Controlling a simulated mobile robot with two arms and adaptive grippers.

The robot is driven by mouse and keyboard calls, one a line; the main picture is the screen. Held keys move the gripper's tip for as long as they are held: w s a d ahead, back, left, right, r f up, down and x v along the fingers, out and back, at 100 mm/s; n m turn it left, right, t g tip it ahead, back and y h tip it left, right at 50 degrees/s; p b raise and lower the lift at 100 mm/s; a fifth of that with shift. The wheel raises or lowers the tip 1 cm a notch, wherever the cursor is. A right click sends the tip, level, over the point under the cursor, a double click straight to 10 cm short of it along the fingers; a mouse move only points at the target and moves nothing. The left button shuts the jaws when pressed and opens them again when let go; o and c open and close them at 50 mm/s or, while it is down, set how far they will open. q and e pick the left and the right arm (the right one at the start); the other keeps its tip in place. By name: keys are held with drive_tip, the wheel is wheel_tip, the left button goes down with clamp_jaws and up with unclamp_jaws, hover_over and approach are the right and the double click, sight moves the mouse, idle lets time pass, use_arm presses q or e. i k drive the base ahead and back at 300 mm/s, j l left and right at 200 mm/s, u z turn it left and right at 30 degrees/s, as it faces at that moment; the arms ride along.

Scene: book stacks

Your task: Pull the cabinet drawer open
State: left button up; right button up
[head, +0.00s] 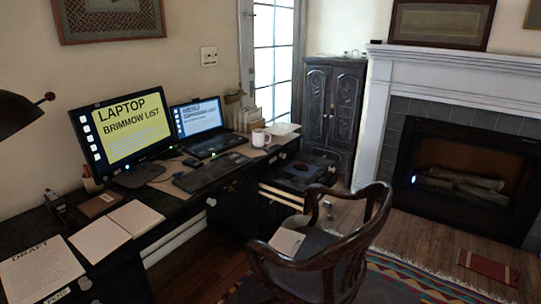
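A dark desk (190,200) runs along the left wall. At its right end, dark drawer-like units stand below the desktop, and one part with pale wood edges (281,194) sticks out toward the chair. It looks like a drawer standing partly out, but the dim light and the chair make this hard to tell. A tall dark cabinet (331,112) with two carved doors stands in the corner by the window; its doors look shut and I see no drawer clearly on it. Neither of my grippers is in view.
A wooden armchair (330,262) stands in front of the desk's right end, with a pale book (287,241) on its seat. A monitor (125,130), laptop (199,125) and white mug (260,138) stand on the desk. A fireplace (465,175) is at right. Some wooden floor is clear.

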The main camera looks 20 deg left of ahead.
sight(340, 158)
drive_tip(key=u, duration=0.15)
drive_tip(key=i+l+z, duration=1.2)
drive_tip(key=i+z, duration=0.4)
drive_tip(key=i+u, duration=0.3)
drive_tip(key=i, duration=0.3)
drive_tip(key=i+u, duration=0.25)
drive_tip(key=i, duration=0.3)
drive_tip(key=i+l+u, duration=0.3)
drive_tip(key=i, duration=0.3)
drive_tip(key=i+j+u, duration=0.3)
drive_tip(key=i, duration=0.45)
drive_tip(key=i+u, duration=0.3)
drive_tip(key=i, duration=0.5)
